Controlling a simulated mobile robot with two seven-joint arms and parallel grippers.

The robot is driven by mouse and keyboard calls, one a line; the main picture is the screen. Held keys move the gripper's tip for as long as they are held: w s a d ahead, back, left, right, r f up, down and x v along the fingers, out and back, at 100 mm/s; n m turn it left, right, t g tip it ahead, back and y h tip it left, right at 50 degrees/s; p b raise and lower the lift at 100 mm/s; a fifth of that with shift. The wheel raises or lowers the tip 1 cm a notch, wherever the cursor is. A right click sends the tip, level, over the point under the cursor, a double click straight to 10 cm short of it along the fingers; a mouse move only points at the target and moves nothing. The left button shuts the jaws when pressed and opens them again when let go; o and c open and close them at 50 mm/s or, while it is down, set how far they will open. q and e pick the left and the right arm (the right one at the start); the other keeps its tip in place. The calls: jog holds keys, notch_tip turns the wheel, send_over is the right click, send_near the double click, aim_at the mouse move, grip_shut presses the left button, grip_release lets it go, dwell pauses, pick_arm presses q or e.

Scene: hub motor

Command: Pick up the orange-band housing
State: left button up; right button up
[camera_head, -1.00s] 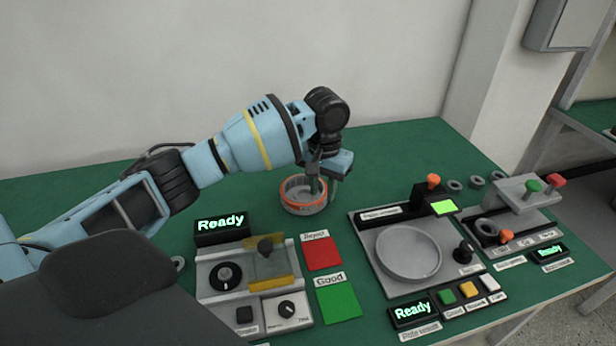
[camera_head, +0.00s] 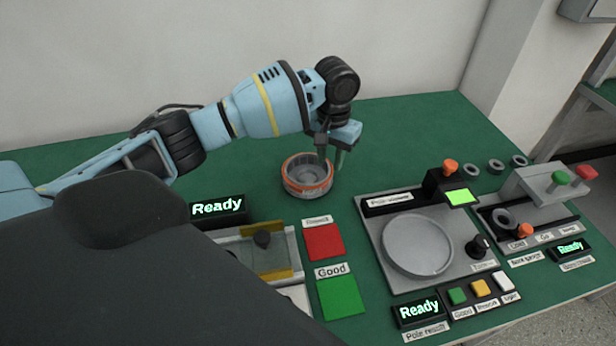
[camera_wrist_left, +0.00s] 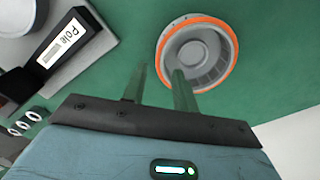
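The orange-band housing (camera_head: 307,184) is a round grey open cup with an orange band near its rim. It stands upright on the green table, and it also shows in the left wrist view (camera_wrist_left: 211,70). My left gripper (camera_head: 331,167) is open and empty at the housing's far right side. In the left wrist view its two fingers (camera_wrist_left: 158,78) stand apart; one overlaps the housing's rim and the other lies over bare table. I cannot tell the exact height of the fingertips over the rim. My right gripper is not in view.
Red (camera_head: 324,242) and green (camera_head: 341,297) pads lie in front of the housing. A grey station with a round dish (camera_head: 417,246) stands to the right, with button units beyond. A fixture with a yellow guard (camera_head: 268,263) is at front left. Table around the housing is clear.

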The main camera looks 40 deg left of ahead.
aim_at(327, 177)
pick_arm(q)
jog(key=shift+s+a+f, duration=0.1)
jog(key=shift+s+f, duration=0.1)
jog(key=shift+f, duration=1.1)
jog(key=shift+s+a+f, duration=0.1)
jog(key=shift+s+f, duration=0.05)
jog(key=shift+f, duration=1.1)
grip_shut()
jog(key=shift+r, duration=0.1)
